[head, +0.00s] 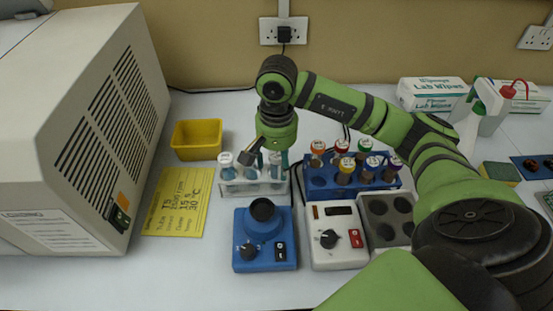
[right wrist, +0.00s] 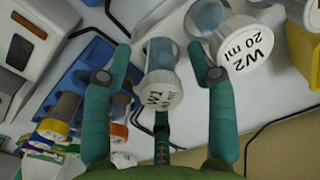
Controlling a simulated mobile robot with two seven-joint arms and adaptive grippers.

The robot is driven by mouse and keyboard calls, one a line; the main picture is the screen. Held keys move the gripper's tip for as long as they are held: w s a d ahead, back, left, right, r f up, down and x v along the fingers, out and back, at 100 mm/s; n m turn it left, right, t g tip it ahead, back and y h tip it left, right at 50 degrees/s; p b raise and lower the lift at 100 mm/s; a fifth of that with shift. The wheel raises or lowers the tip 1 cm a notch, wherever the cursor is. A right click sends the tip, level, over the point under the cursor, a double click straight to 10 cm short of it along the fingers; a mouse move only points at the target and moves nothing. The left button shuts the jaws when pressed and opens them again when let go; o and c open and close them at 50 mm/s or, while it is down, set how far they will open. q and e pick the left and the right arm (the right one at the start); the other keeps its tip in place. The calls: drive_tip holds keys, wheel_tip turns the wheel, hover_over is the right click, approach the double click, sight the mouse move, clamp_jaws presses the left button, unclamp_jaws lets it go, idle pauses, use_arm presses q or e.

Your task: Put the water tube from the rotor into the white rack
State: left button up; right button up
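The white rack (head: 252,188) stands left of the blue rack and holds tubes with blue liquid. One white-capped tube (head: 226,165) is at its left end. In the right wrist view its cap (right wrist: 241,43) reads W2 20 ml. A second white-capped tube (right wrist: 162,85), its label partly legible as W1, lies between the fingers of my right gripper (right wrist: 158,62). Gaps show on both sides of its cap, so the gripper is open around it. In the head view my right gripper (head: 265,158) is over the white rack and hides part of it. My left gripper and the rotor are not in view.
A large pale machine (head: 70,130) fills the left side. A yellow bin (head: 196,139) and yellow note (head: 180,202) lie beside it. A blue rack (head: 350,181) of coloured-cap tubes stands right. A blue device (head: 264,240) and white device (head: 337,240) stand in front.

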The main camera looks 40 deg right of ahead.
wheel_tip(320, 180, up, 12)
idle(0.6)
